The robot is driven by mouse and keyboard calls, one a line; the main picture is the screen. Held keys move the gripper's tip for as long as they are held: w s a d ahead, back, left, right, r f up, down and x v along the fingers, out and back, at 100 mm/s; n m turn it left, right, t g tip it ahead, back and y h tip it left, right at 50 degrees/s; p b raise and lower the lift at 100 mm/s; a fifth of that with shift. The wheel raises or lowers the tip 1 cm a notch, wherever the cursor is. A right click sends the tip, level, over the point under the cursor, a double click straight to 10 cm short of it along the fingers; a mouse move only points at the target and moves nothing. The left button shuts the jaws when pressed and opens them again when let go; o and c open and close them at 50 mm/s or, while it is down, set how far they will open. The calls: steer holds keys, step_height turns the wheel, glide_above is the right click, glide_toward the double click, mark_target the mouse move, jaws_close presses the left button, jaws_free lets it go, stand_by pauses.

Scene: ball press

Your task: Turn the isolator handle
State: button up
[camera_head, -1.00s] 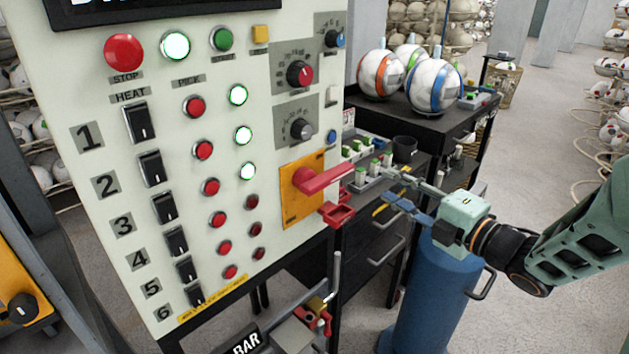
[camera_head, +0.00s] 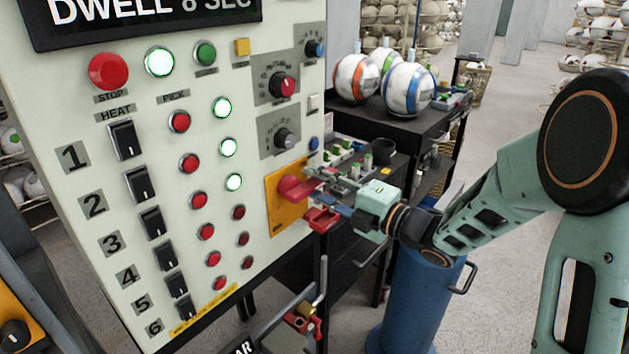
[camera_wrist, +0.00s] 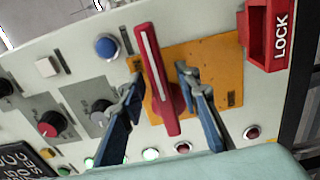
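The isolator handle (camera_wrist: 158,80) is a red lever with a white stripe on a yellow plate (camera_wrist: 215,62). In the head view the handle (camera_head: 291,187) is at the lower right of the panel, partly hidden by my gripper. My gripper (camera_head: 325,191) is at the handle, coming from the right. In the wrist view its two blue-tipped fingers (camera_wrist: 158,80) are spread, one on each side of the lever. Gaps show between the fingers and the lever, so the gripper is open around it. How deep the fingertips reach is hard to tell.
A red LOCK bracket (camera_wrist: 268,38) sits on the panel beside the yellow plate. Knobs and lit buttons (camera_head: 232,182) cover the panel (camera_head: 85,245). A black cart (camera_head: 400,122) with striped balls stands behind my gripper. A blue cylinder (camera_head: 425,300) stands below my arm.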

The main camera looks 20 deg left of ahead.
steer(key=shift+w+a, duration=0.15)
steer(key=shift+a, duration=0.15)
steer(key=shift+c, duration=0.5)
jaws_close()
